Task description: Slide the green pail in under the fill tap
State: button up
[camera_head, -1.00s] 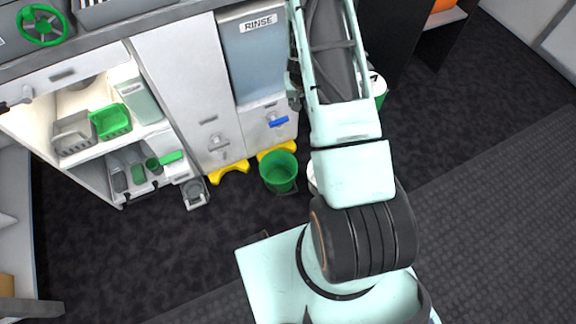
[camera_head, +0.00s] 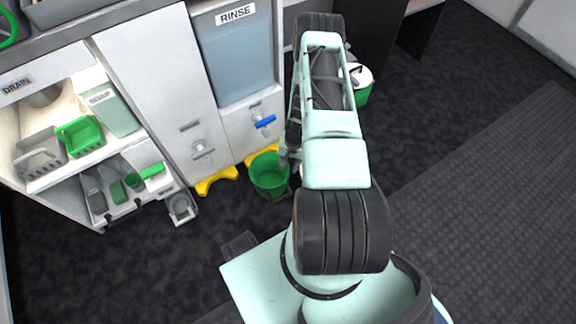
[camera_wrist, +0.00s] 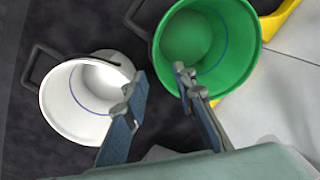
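The green pail (camera_head: 268,178) stands upright on the dark floor in front of the right yellow floor piece (camera_head: 262,155). The blue-handled tap (camera_head: 264,122) is on the cabinet front above and behind it, under the RINSE tank. In the wrist view the green pail (camera_wrist: 197,45) is at upper middle. My gripper (camera_wrist: 157,84) is open, fingers apart and nothing held. One finger overlaps the green pail's near rim in the picture; I cannot tell whether it touches. The head view mostly hides the gripper behind my arm.
A grey-handled tap (camera_head: 202,150) is left of the blue one, above another yellow piece (camera_head: 217,182). Shelves with green and grey bins (camera_head: 81,137) stand further left. The floor at right is clear.

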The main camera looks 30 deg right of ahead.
jog(key=f+b, duration=0.1)
jog(key=f, duration=0.2)
jog(key=f+b, duration=0.2)
jog(key=f, duration=0.2)
jog(key=f+b, duration=0.1)
jog(key=f, duration=0.2)
jog(key=shift+w+a+f, duration=0.35)
jog(key=shift+a+f, duration=0.05)
grip_shut()
